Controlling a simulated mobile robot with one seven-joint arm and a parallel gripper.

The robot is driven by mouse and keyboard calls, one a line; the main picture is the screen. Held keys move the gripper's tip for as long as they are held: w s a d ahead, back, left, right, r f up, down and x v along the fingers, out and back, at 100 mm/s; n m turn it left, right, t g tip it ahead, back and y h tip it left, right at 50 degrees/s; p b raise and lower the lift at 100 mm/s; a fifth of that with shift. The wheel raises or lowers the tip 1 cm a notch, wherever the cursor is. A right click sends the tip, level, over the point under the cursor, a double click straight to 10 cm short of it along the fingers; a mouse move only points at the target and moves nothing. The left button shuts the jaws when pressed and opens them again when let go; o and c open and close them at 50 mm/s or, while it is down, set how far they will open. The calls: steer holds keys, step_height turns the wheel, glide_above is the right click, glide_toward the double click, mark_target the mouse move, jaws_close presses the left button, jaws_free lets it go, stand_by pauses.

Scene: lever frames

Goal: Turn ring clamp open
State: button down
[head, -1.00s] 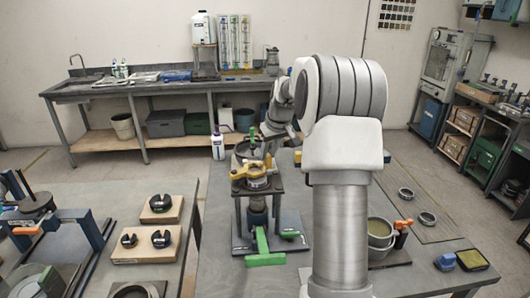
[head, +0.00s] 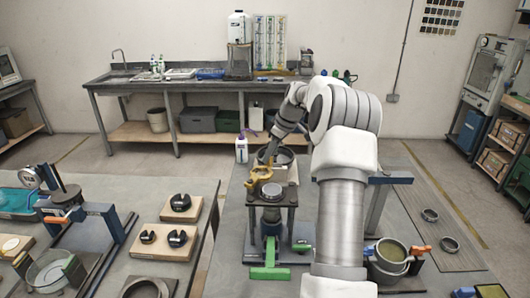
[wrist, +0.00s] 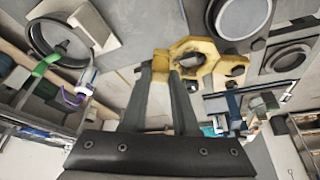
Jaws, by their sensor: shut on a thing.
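The yellow ring clamp (head: 257,184) is on top of a dark stand (head: 289,200) in the head view, angled up at the stand's left and back side. A grey round piece (head: 271,190) shows beside it on the stand. In the wrist view the clamp (wrist: 188,47) is a yellow angular ring around a dark opening. My gripper (wrist: 160,62) is shut on the yellow tab at the clamp's left side. In the head view my gripper (head: 264,163) is small and meets the clamp from behind. The exact finger contact is partly hidden.
A green T-shaped handle (head: 270,272) sticks out low at the stand's front. A round vessel (head: 283,160) stands close behind the stand. A white bottle (head: 241,150) is at the back left, and a pot (head: 391,252) is at the right.

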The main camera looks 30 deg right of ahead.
steer(key=shift+w+a+r+n+g+y+p, duration=0.15)
steer(key=shift+w+a+n+y+p, duration=0.1)
steer(key=shift+w+a+n+p, duration=0.4)
steer(key=shift+w+a+f+n+g+y+p, duration=0.1)
steer(key=shift+w+a+n+g+y+p, duration=0.2)
steer(key=shift+w+n+p, duration=0.55)
steer(key=shift+w+a+r+n+g+y+p, duration=0.1)
steer(key=shift+w+a+n+y+p, duration=0.15)
steer(key=shift+w+a+n+p, duration=0.55)
steer(key=shift+s+d+n, duration=0.2)
steer(key=shift+s+n, duration=0.05)
steer(key=shift+n, duration=0.05)
steer(key=c, duration=0.7)
jaws_free()
steer(key=p+v, duration=0.2)
steer(key=v, duration=1.5)
steer(key=shift+d, duration=0.1)
steer(key=shift+r, duration=0.1)
